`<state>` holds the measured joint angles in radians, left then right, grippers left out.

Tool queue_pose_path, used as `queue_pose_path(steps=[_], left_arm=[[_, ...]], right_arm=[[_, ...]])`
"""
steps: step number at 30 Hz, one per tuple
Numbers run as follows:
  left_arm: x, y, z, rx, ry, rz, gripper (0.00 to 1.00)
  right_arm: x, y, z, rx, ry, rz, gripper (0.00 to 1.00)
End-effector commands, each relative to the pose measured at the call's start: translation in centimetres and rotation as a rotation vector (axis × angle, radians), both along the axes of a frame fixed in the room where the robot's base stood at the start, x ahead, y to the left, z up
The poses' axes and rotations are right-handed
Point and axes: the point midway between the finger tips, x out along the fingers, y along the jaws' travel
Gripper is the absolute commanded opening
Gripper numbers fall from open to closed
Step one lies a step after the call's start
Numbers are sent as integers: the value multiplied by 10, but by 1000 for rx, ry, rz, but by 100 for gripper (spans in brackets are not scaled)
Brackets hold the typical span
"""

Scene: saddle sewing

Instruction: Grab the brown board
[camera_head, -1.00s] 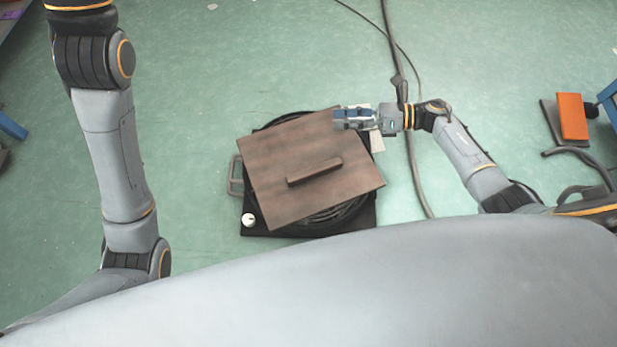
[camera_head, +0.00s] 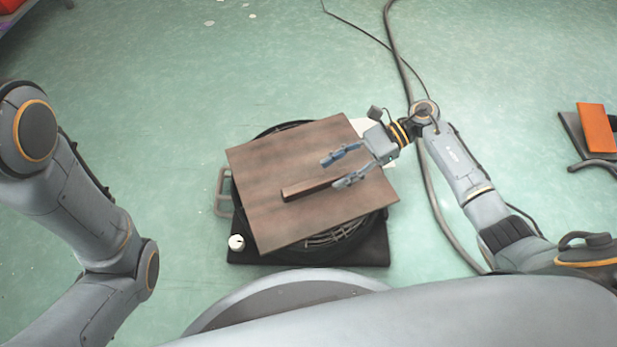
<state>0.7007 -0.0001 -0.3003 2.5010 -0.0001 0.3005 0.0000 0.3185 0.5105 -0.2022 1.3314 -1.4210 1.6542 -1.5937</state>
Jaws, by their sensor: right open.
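The brown board (camera_head: 275,165) is a flat wooden square with a raised bar handle (camera_head: 310,189) across its middle. It lies tilted in the picture on top of a round black coil on a dark base. My right gripper (camera_head: 338,172) is open above the right half of the board, its two fingers pointing left. The fingertips are near the right end of the handle, one on its upper side and one close to its lower side. I cannot tell whether they touch it. My left arm is at the left edge, but its gripper is out of view.
The dark base (camera_head: 300,258) sticks out below the board, with a metal handle (camera_head: 221,192) on its left and a white knob (camera_head: 236,242) at its lower left. A cable (camera_head: 428,200) runs along the floor at the right. An orange block (camera_head: 596,128) stands far right.

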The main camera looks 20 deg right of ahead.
Motion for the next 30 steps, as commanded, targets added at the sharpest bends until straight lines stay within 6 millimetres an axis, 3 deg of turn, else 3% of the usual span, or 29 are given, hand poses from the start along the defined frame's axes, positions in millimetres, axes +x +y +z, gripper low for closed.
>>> queue_pose_path(steps=[5, 15, 25, 30], left_arm=[[0, 0, -7, 0, 1, 0, 78], [0, 0, -41, 1, 0, 0, 78], [0, 0, -42, 1, 0, 0, 78], [0, 0, -42, 1, 1, 1, 78]], right_arm=[[-1, 10, -6, 2, -1, -1, 49], [-1, 47, -27, 3, 0, 0, 49], [-2, 53, -26, 0, 1, -3, 49], [-2, 53, -26, 1, 2, -2, 14]])
